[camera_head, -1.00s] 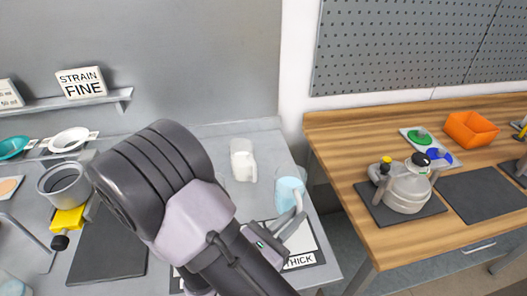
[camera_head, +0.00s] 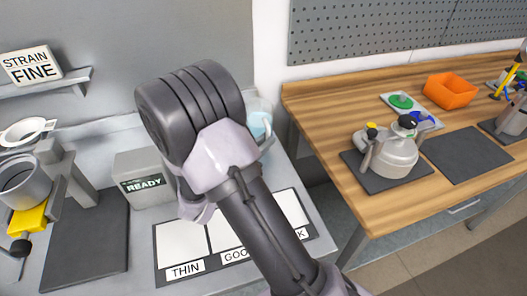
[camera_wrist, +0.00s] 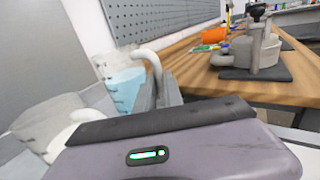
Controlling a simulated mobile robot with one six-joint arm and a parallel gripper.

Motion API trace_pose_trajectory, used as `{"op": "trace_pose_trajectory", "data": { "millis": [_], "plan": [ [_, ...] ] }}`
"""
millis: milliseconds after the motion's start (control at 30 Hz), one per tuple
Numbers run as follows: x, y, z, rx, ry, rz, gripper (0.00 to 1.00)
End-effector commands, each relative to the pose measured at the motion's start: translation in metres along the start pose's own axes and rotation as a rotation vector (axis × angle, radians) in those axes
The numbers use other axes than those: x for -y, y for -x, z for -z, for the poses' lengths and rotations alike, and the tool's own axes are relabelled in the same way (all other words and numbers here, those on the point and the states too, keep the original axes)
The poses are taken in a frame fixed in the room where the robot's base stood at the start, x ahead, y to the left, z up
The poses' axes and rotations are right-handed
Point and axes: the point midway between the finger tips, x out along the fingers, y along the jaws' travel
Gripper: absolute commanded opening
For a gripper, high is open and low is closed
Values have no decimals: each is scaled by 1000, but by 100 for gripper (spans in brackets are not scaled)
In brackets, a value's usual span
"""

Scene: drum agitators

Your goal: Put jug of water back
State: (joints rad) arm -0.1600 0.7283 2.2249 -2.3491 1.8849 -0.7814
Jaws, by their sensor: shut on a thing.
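The jug of water (camera_head: 261,118) is a clear jug with light blue water. It shows at the back right of the grey bench in the head view, partly behind my arm. In the wrist view the same jug (camera_wrist: 122,86) stands upright, its pale curved handle at the fingers of my gripper (camera_wrist: 162,92). My gripper is shut on the handle. In the head view the fingers are hidden behind my arm. I cannot tell whether the jug's base touches the bench.
A whitish jug (camera_wrist: 55,122) is close left of the water jug in the wrist view. A READY box (camera_head: 144,180) and a THIN card mat (camera_head: 183,247) are on the bench. A wooden table (camera_head: 345,210) with a lidded vessel (camera_head: 392,156) stands right, past a gap.

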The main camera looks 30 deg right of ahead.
Motion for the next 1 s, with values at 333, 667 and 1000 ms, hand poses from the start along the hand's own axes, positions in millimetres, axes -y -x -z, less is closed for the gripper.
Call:
{"op": "trace_pose_trajectory", "data": {
  "millis": [333, 667, 1000],
  "plan": [
    [-11, -11, 31, 0, 2, 0, 0],
    [-11, -10, 37, 0, 0, 0, 0],
    [-11, -10, 38, 0, 1, 0, 34]
  ]
}}
